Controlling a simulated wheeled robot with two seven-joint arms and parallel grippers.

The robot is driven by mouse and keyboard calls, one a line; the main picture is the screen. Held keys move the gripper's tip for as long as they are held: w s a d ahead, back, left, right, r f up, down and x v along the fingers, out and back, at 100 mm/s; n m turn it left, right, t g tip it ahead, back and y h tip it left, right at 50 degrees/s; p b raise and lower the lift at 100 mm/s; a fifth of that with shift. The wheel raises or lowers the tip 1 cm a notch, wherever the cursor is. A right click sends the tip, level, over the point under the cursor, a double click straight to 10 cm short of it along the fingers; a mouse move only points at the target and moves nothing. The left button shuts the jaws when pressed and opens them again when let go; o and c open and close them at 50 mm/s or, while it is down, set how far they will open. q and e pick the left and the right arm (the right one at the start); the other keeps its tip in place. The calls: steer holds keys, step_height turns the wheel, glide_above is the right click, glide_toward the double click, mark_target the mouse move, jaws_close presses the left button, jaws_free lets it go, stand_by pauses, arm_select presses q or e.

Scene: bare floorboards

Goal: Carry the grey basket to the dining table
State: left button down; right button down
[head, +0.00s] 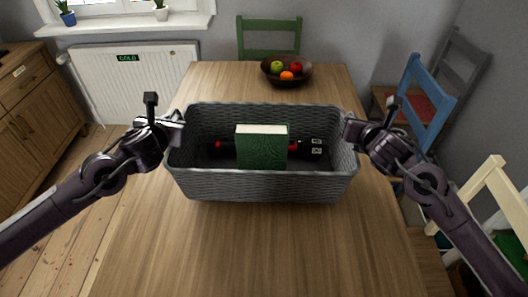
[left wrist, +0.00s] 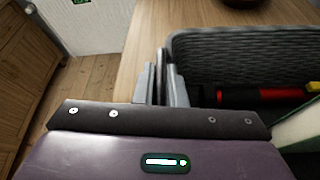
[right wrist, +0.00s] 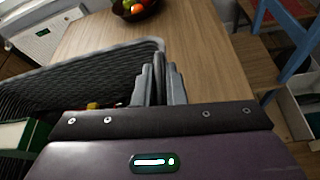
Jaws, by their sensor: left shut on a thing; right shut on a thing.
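The grey woven basket (head: 262,187) is over the middle of the wooden dining table (head: 250,255); I cannot tell whether its bottom touches the tabletop. Inside it are a green book (head: 261,150) standing upright and a dark item with red parts (head: 219,145) partly hidden behind the book. My left gripper (head: 177,128) is shut on the basket's left end wall, which also shows between its fingers in the left wrist view (left wrist: 163,82). My right gripper (head: 350,127) is shut on the right end wall, as the right wrist view (right wrist: 158,80) shows.
A dark fruit bowl (head: 287,73) stands at the table's far end, behind the basket. A green chair (head: 269,36) is beyond it; blue (head: 423,98) and cream (head: 497,190) chairs stand at the right. The tabletop in front of the basket is clear.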

mark_target(164, 165)
arm_select(q)
steer(key=shift+a, duration=0.1)
arm_select(e)
steer(key=shift+d, duration=0.1)
